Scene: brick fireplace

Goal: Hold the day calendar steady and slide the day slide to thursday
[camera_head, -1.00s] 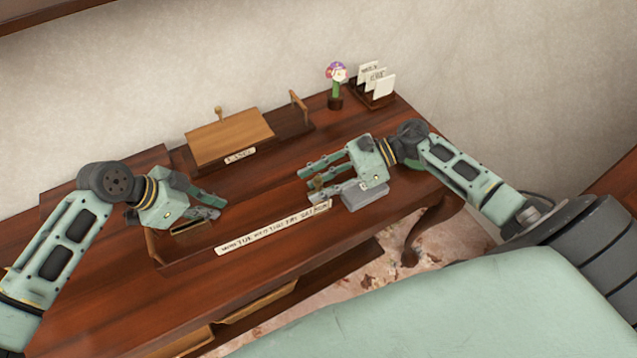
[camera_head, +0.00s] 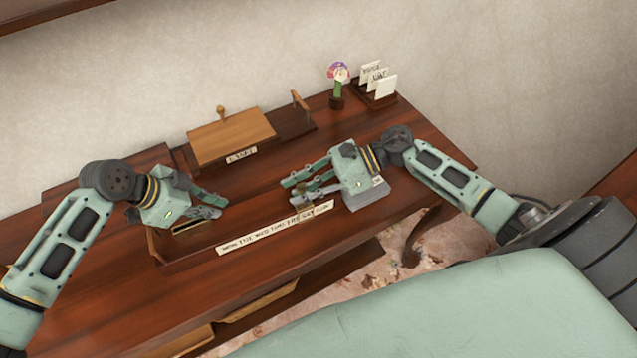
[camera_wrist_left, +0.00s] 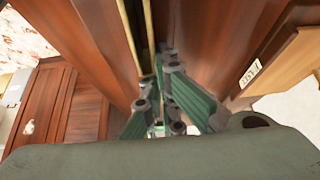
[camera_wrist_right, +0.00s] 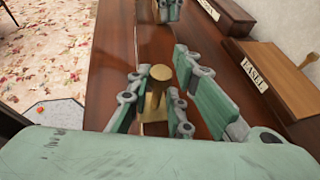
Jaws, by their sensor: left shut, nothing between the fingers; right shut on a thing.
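The day calendar lies along the front edge of the desk, with a white strip of day names (camera_head: 275,228). The strip also shows small print I cannot fully read at this tilt. My right gripper (camera_head: 290,190) is shut on the brass knob of the day slide (camera_wrist_right: 156,85), which stands between its fingers in the right wrist view. My left gripper (camera_head: 218,205) is shut and empty at the left end of the calendar. In the left wrist view its fingers (camera_wrist_left: 170,100) are beside brass-edged rails (camera_wrist_left: 148,35). The day under the slide is unclear.
A wooden easel-like stand (camera_head: 230,138) labelled "EASEL" is behind. A flower in a small pot (camera_head: 337,88) and a card holder (camera_head: 378,90) stand at the back right.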

